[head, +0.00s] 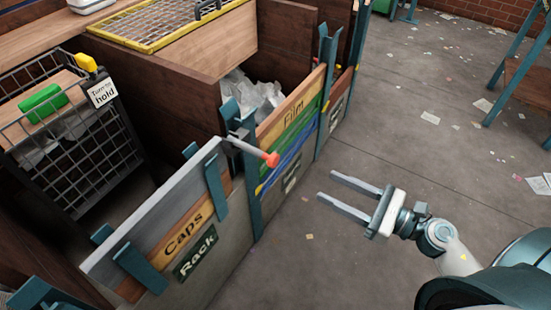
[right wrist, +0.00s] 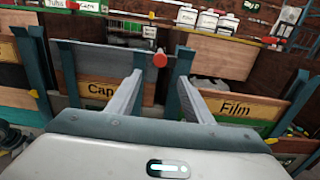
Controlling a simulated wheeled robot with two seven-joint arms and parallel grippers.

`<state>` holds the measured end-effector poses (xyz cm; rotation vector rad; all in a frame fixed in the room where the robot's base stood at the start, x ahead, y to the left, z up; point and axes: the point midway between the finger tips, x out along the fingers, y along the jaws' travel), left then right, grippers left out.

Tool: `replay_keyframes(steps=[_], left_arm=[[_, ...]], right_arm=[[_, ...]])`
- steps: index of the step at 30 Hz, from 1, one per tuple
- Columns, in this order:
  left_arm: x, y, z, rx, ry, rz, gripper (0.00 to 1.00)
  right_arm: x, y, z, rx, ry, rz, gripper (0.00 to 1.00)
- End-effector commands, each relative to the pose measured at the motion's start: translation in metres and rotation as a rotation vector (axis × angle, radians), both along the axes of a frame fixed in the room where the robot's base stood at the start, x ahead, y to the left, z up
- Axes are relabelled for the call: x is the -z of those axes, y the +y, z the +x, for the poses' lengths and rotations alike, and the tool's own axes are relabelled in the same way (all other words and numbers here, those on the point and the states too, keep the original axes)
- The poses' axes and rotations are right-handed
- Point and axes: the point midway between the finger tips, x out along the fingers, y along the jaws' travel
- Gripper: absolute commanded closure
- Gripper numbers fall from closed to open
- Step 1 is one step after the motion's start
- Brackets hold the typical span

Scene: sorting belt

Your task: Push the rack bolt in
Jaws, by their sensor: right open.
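The rack bolt (head: 250,148) is a grey rod with an orange-red knob at its end. It sticks out from a bracket at the top right corner of the grey panel (head: 150,215) labelled Caps and Rack. In the right wrist view its red knob (right wrist: 160,60) shows between and just beyond the fingertips; the rod behind it is mostly hidden. My right gripper (head: 326,185) is open and empty, to the right of the knob with a clear gap, its fingers pointing toward the panels. It also fills the lower right wrist view (right wrist: 160,78). My left gripper is not in view.
A Film panel (head: 292,112) between teal posts stands right of the bolt, with pale crumpled film (head: 250,95) behind it. A wire basket (head: 75,150) with a hold tag (head: 103,93) stands at left. The floor (head: 400,120) on the right is open, with scattered paper scraps.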

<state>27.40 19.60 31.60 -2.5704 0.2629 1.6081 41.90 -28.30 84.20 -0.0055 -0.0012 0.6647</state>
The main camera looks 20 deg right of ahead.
Motion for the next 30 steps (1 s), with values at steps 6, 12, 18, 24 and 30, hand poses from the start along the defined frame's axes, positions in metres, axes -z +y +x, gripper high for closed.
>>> replay_keyframes(steps=[6, 12, 18, 24, 30], left_arm=[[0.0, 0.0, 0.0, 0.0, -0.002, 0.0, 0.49], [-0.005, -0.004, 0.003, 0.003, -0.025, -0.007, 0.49], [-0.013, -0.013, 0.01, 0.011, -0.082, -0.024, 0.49], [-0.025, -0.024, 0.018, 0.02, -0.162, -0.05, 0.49], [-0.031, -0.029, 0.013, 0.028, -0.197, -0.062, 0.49]], right_arm=[[0.0, 0.0, 0.001, 0.001, 0.001, 0.003, 0.53], [-0.001, 0.006, 0.009, 0.001, 0.002, 0.004, 0.53], [-0.003, 0.021, 0.028, 0.001, 0.001, 0.006, 0.53], [-0.004, 0.04, 0.053, 0.002, 0.001, 0.006, 0.53], [-0.004, 0.061, 0.081, 0.002, 0.001, 0.007, 0.53]])
